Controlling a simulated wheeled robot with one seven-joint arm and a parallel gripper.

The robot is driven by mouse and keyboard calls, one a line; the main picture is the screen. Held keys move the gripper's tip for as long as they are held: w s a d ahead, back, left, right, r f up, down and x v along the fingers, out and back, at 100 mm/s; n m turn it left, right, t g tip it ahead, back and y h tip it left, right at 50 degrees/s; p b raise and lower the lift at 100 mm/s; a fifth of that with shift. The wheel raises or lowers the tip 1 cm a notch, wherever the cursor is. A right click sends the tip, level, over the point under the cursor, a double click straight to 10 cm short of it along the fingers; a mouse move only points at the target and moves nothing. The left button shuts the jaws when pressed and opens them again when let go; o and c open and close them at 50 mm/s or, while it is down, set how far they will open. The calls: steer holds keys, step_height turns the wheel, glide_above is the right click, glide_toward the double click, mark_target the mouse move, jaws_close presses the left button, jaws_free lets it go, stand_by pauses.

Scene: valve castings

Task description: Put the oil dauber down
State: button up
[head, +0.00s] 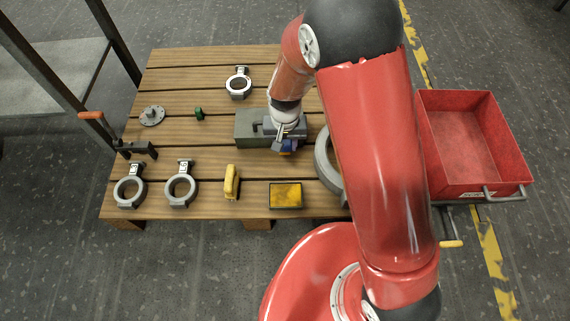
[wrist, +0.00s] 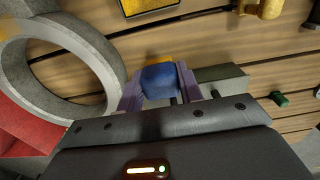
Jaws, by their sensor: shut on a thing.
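The oil dauber appears to be the blue block with a yellow part that my gripper (head: 287,141) holds. In the wrist view the blue dauber (wrist: 160,82) sits between the two purple fingers of my gripper (wrist: 159,90), with a yellow edge showing behind it. In the head view the dauber (head: 288,147) is small and partly hidden by the fingers. It is at the front right edge of a grey-green box (head: 247,127); I cannot tell whether it touches anything below. A dark-rimmed tray with a yellow inside (head: 285,195) lies nearer the table's front edge.
The slatted wooden table (head: 205,150) holds ring castings (head: 129,192), a large grey ring (head: 326,161) partly behind my arm, a yellow object (head: 231,182), a green piece (head: 199,113), a flange (head: 152,116) and an orange-handled clamp (head: 131,149). A red bin (head: 463,150) stands at right.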

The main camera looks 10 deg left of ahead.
step_height(320, 180, down, 11)
steer(key=shift+f+b, duration=0.15)
steer(key=shift+b, duration=0.6)
steer(key=shift+f, duration=0.15)
steer(key=o, duration=0.9)
